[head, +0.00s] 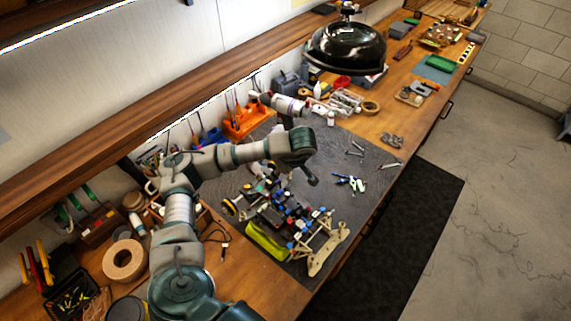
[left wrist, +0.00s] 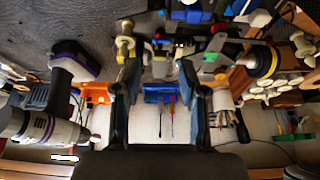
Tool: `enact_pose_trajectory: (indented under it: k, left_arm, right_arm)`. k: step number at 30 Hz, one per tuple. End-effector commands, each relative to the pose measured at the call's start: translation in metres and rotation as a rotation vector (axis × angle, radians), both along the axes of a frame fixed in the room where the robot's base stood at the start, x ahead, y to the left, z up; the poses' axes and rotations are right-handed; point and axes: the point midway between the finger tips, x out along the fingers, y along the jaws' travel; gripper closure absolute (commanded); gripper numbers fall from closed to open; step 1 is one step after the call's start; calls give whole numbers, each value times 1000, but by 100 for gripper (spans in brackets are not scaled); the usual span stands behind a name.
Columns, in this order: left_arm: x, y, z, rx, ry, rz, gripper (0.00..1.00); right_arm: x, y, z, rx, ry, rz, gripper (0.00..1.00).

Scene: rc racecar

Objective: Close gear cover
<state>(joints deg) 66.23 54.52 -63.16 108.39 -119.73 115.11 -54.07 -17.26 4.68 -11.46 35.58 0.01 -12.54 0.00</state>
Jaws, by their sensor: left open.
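The RC car (head: 290,228) stands on the dark mat, with a yellow-green body part at its near left, blue and red parts in its middle and a pale plate at its right end. Parts of the car (left wrist: 195,42) also show at the top of the left wrist view. I cannot make out the gear cover or whether it is open. My left gripper (head: 312,181) hangs above the mat beyond the car, apart from it. In the left wrist view its two fingers (left wrist: 160,72) are spread, with nothing held between them. My right gripper is not in view.
The dark mat (head: 350,215) holds loose tools right of the car, including blue-handled pliers (head: 350,182). A power drill (head: 290,104), an orange tool holder (head: 240,124) and a tape roll (head: 124,260) stand around the bench.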

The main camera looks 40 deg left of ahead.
Motion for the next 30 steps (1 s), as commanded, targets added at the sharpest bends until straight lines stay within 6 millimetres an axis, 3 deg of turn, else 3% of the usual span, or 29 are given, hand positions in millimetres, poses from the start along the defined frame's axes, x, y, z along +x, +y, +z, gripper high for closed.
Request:
enact_pose_trajectory:
  k: [9,15,30]
  left_arm:
    - [-1,-22,53,1,-5,-3,58]
    - [-3,-32,75,0,-2,-3,58]
    - [-4,-35,82,-1,1,-1,58]
  right_arm:
    - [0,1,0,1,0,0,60]
    - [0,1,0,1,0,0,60]
    - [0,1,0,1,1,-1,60]
